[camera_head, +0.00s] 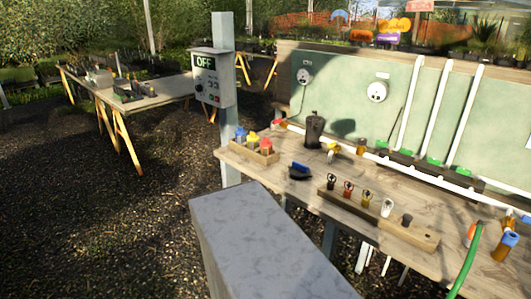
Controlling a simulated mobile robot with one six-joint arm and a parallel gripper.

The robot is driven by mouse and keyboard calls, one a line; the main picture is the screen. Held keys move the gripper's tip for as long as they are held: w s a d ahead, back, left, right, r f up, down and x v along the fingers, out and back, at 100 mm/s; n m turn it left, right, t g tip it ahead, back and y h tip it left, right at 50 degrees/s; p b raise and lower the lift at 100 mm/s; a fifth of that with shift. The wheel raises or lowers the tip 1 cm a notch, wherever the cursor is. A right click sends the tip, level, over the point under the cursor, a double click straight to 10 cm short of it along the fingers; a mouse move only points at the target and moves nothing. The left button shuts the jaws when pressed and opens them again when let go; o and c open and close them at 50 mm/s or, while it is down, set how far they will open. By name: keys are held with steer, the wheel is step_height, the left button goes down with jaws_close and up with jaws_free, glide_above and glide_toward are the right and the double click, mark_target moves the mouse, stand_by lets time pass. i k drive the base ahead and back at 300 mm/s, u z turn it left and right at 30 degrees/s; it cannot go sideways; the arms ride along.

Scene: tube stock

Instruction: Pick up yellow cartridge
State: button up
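Several items with yellow on them are in view, and I cannot tell for sure which is the yellow cartridge. A small open wooden crate (262,157) at the left end of the workbench holds small blue, yellow and red items; the yellow item (253,138) shows between the blue and red ones. Another small yellow item (335,149) lies on the bench near the black canister, and an amber cylinder (361,147) stands to its right. My gripper is not in view.
The wooden workbench (300,195) also bears a black canister (314,130), a dark blue-topped object (300,171) and a wooden rack (425,236) with several fittings. A grey post with a control box (213,78) stands at the bench's left end. Gravel ground lies open on the left.

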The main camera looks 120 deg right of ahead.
mark_target(252, 139)
steer(key=z, duration=0.45)
steer(key=i, duration=0.8)
steer(key=z, duration=0.8)
steer(key=i, duration=0.7)
steer(key=z, duration=0.7)
steer(key=i, duration=0.5)
steer(key=z, duration=0.7)
steer(key=i, duration=0.6)
steer(key=z, duration=1)
steer(key=i, duration=1.2)
steer(key=z, duration=0.55)
